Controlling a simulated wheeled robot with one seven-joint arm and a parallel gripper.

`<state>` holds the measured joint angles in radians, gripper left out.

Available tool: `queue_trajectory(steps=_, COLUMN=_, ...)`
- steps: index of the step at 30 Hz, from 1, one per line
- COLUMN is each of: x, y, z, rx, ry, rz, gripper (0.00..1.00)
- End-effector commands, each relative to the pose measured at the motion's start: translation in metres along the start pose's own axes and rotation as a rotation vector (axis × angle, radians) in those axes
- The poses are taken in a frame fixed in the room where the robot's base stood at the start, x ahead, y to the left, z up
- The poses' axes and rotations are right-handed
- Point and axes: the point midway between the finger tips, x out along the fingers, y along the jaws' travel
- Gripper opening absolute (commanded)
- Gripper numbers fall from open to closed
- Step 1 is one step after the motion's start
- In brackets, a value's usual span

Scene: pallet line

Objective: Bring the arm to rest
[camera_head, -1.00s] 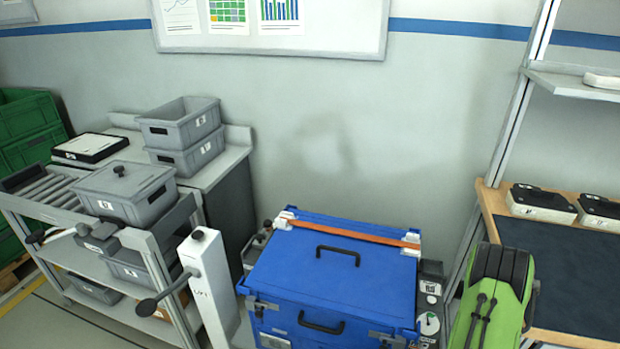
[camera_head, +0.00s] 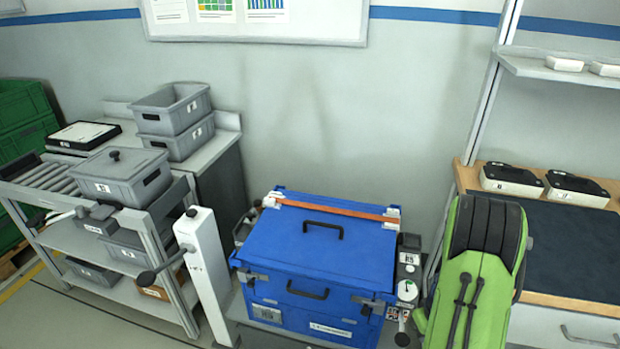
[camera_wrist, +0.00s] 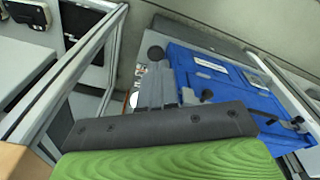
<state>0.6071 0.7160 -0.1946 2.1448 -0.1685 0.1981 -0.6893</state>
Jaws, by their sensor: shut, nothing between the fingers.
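My gripper (camera_wrist: 160,75) shows in the wrist view, with its grey fingers together and nothing visible between them. Behind the fingers are a dark bar and a green ribbed part of mine. The gripper appears in front of the blue case, and I cannot tell the gap between them. In the head view a green and dark link of my arm stands at the lower right, and the gripper itself does not show there. The blue case (camera_head: 310,262) stands at the bottom middle, closed, with an orange strap across its lid. It also shows in the wrist view (camera_wrist: 215,85).
A workbench (camera_head: 560,297) with a dark mat stands at the right, close to my arm. A shelf (camera_head: 560,68) is above it. A grey cart (camera_head: 70,240) with bins is at the left.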

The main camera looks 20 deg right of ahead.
Motion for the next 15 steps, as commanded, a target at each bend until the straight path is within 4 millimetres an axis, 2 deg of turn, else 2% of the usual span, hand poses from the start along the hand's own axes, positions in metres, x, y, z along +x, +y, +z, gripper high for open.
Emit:
queue_trajectory(steps=1, x=-0.024, y=-0.008, z=-0.011, rx=-0.006, ry=0.022, rz=0.006, gripper=0.00)
queue_trajectory(steps=5, x=-0.084, y=-0.036, z=-0.031, rx=-0.009, ry=0.071, rz=0.012, gripper=0.00)
queue_trajectory(steps=8, x=-0.146, y=-0.070, z=-0.042, rx=-0.016, ry=0.125, rz=0.015, gripper=0.00)
queue_trajectory(steps=9, x=-0.173, y=-0.086, z=-0.042, rx=-0.019, ry=0.148, rz=0.015, gripper=0.00)
queue_trajectory(steps=11, x=-0.212, y=-0.111, z=-0.037, rx=-0.023, ry=0.184, rz=0.012, gripper=0.00)
queue_trajectory(steps=12, x=-0.236, y=-0.128, z=-0.031, rx=-0.025, ry=0.208, rz=0.010, gripper=0.00)
queue_trajectory(steps=15, x=-0.289, y=-0.164, z=-0.007, rx=-0.030, ry=0.267, rz=0.002, gripper=0.00)
